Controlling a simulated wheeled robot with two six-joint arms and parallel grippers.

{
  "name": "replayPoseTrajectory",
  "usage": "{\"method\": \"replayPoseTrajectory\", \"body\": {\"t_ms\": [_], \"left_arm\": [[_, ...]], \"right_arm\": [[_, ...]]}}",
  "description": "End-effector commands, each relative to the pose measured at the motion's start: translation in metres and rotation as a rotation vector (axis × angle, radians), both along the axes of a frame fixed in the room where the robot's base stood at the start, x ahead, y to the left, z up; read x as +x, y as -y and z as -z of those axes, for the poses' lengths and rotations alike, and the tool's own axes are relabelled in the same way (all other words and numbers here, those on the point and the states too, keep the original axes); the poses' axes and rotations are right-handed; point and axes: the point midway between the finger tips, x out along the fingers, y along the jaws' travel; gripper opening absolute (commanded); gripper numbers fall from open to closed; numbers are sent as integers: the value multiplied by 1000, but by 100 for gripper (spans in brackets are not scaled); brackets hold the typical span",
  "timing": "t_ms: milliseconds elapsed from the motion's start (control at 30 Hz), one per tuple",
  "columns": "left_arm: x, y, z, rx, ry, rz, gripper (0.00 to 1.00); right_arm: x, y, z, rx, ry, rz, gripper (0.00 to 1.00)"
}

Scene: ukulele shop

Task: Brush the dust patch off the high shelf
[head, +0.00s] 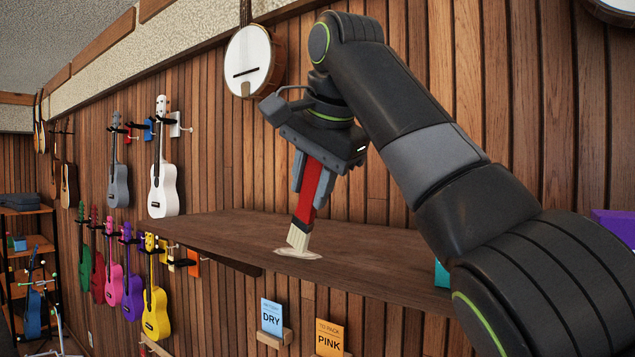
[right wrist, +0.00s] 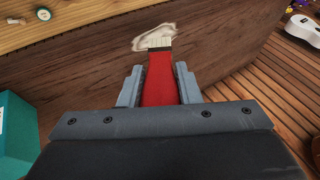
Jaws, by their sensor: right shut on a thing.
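The high shelf (head: 215,235) is a dark wooden board along the slatted wall, and it also shows in the right wrist view (right wrist: 230,55). A pale dust patch (head: 298,254) lies on it near the middle; the patch also shows in the right wrist view (right wrist: 150,36). My right gripper (head: 314,184) is shut on the handle of a red brush (head: 310,190). The brush points down, slightly tilted, with its cream bristles at the dust patch and partly covering it. The brush also shows in the right wrist view (right wrist: 158,88). My left gripper is not in view.
A teal box (head: 441,276) stands at the shelf's right, partly hidden by my arm. A banjo (head: 250,62) hangs above the shelf. A white ukulele (head: 163,190) hangs by its left end. Blue DRY (head: 271,316) and orange PINK (head: 329,338) cards stand below. The shelf's left part is clear.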

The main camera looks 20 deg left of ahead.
Motion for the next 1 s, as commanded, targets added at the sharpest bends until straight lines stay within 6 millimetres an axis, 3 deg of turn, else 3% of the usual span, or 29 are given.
{"method": "replayPoseTrajectory", "body": {"t_ms": [500, 767, 1000], "left_arm": [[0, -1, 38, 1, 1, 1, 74], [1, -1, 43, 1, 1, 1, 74], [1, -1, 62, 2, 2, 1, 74]], "right_arm": [[-12, 33, 4, 2, 1, 2, 7], [-15, 42, 2, 1, 0, 2, 7], [-22, 61, 5, 2, 1, 2, 7]]}}
